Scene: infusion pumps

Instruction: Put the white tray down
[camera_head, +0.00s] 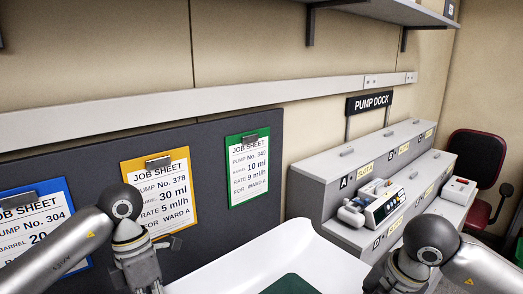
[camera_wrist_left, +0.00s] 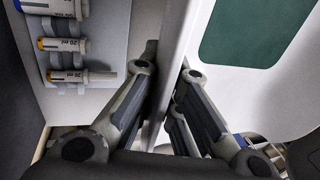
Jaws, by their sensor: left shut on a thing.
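The white tray (camera_head: 285,242) spans the bottom middle of the head view, with a dark green pad (camera_head: 291,284) on it. The tray (camera_wrist_left: 262,102) and its green pad (camera_wrist_left: 243,30) also fill the right of the left wrist view. My left gripper (camera_wrist_left: 168,72) is shut on the tray's near wall, one finger on each side of it. My right gripper's wrist (camera_head: 392,277) is at the tray's right end in the head view. Its fingers are hidden or cut off by the frame edge. The tray's underside is hidden.
A grey dock under the PUMP DOCK sign (camera_head: 369,102) stands right of the tray, with an infusion pump (camera_head: 384,207) on it. Job sheets (camera_head: 248,167) hang on the dark board behind. Syringes (camera_wrist_left: 65,45) sit in a holder at left. A red chair (camera_head: 477,160) stands far right.

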